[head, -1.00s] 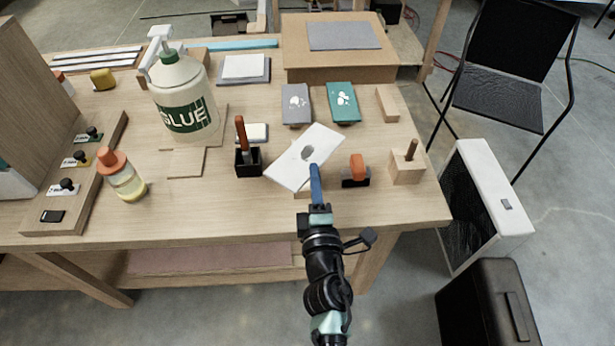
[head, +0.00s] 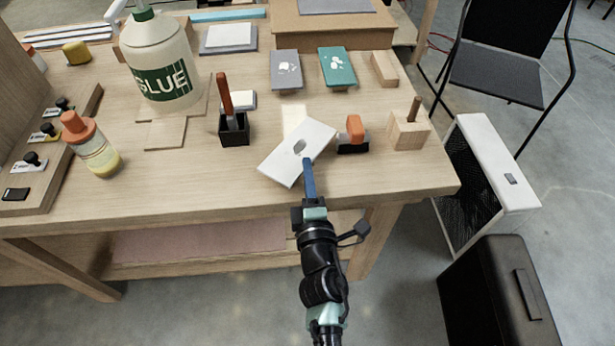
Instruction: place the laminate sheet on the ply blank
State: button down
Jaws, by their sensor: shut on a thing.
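My gripper (head: 308,165) is shut on the near edge of a white laminate sheet (head: 283,163) with a grey oval spot in its middle. The sheet is turned at an angle over the front part of the bench; I cannot tell how high it is above the bench. A pale rectangle (head: 295,113) shows just behind the sheet, partly hidden by it. It may be the ply blank, but I cannot tell for sure. Whatever lies directly under the sheet is hidden.
A black holder with a red-handled tool (head: 234,128) stands left of the sheet. An orange-topped tool (head: 353,135) and a wooden block (head: 408,130) stand to its right. Grey (head: 286,70) and teal (head: 337,67) boards with white blotches lie behind. A glue bottle (head: 160,60) stands back left.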

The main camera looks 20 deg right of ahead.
jog(key=shift+f, duration=0.15)
jog(key=c, duration=1)
grip_release()
jog(key=shift+r, duration=0.4)
jog(key=shift+b+v, duration=0.35)
jog(key=shift+v, duration=5.7)
jog(key=shift+f, duration=0.1)
